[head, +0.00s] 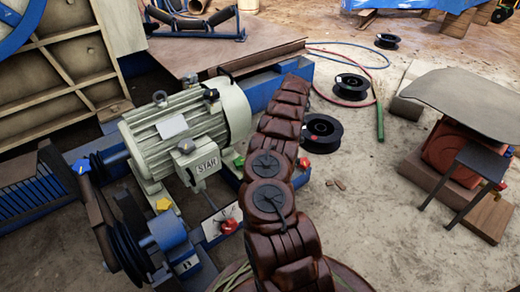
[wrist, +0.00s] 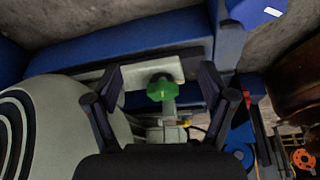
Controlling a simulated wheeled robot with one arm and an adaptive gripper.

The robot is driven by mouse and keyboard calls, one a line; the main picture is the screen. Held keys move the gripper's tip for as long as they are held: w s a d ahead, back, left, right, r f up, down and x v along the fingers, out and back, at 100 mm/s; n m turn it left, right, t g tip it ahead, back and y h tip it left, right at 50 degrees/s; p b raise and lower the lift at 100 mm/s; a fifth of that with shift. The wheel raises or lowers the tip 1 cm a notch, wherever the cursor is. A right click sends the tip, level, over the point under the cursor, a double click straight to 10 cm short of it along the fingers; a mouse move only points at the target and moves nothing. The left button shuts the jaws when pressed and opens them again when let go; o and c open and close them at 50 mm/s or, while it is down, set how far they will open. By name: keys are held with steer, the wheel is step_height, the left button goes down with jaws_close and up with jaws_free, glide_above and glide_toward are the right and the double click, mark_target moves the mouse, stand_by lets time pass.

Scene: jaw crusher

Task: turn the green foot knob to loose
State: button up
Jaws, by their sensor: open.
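The green foot knob (wrist: 161,87) shows in the wrist view in front of a pale plate (wrist: 150,70) beside the blue frame. It has a lobed shape. My gripper (wrist: 161,80) is open, with one dark finger on each side of the knob and visible gaps between. I cannot tell how far the fingertips are from it in depth. In the head view a small green knob (head: 239,161) shows at the right end of the cream motor (head: 185,130), partly beside my arm. My gripper cannot be made out in the head view.
Red knobs (head: 228,226) and a yellow knob (head: 163,204) sit on the blue frame near the motor. Black reels (head: 322,132), hoses and a stool (head: 478,165) stand right, with open floor between.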

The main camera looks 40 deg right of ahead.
steer(key=shift+s+d, duration=0.25)
steer(key=shift+d, duration=0.4)
steer(key=shift+a, duration=0.1)
